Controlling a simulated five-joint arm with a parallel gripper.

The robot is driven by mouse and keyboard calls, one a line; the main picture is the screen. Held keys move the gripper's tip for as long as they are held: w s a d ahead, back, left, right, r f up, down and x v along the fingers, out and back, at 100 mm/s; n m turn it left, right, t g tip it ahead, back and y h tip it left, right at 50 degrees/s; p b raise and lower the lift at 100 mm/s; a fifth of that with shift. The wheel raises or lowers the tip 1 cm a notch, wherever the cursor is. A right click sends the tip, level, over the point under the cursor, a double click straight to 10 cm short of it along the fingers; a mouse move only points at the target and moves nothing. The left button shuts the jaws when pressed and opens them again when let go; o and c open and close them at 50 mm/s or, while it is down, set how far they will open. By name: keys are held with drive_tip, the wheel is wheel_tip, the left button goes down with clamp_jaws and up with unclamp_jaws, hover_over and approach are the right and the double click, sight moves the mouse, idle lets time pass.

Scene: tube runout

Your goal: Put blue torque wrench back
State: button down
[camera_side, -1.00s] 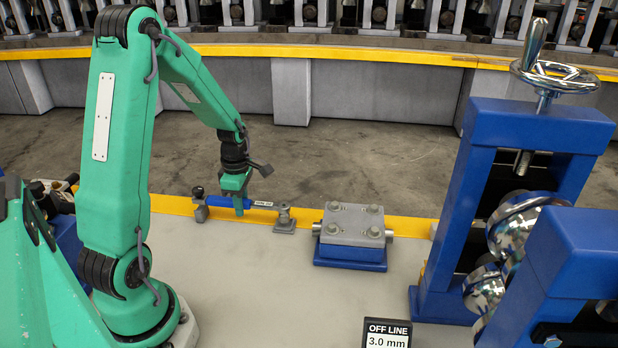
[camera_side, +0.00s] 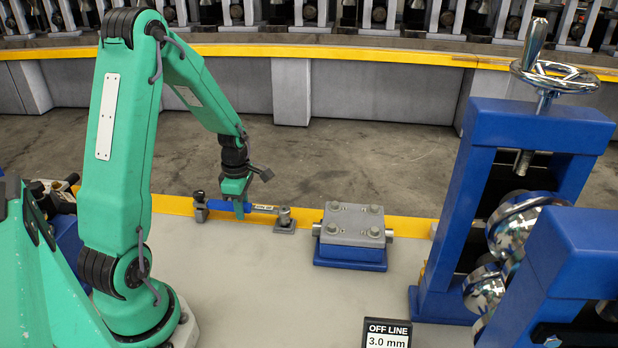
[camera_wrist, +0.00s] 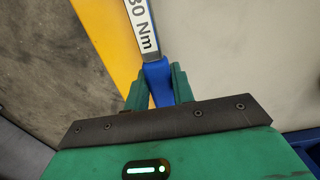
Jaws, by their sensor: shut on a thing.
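The blue torque wrench (camera_side: 263,209) lies level across two small grey rests by the yellow strip at the table's back edge. Its left end is at the left rest (camera_side: 201,214) and its right end at the right rest (camera_side: 285,226). My gripper (camera_side: 239,212) is shut on its blue handle between the rests. In the wrist view, my gripper's green fingers (camera_wrist: 158,92) stand on both sides of the blue wrench (camera_wrist: 155,70), whose white label shows "30 Nm". Whether the wrench is fully seated in the rests is too small to tell.
A grey-topped blue block (camera_side: 350,237) with bolts stands right of the rests. A blue roller stand (camera_side: 445,245) with a chrome handwheel (camera_side: 553,75) is at the right. The table middle is clear.

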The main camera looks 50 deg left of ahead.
drive_tip(key=shift+f, duration=0.25)
drive_tip(key=c, duration=0.6)
unclamp_jaws()
drive_tip(key=shift+r, duration=0.2)
drive_tip(key=shift+r, duration=2.8)
drive_tip(key=shift+r, duration=0.1)
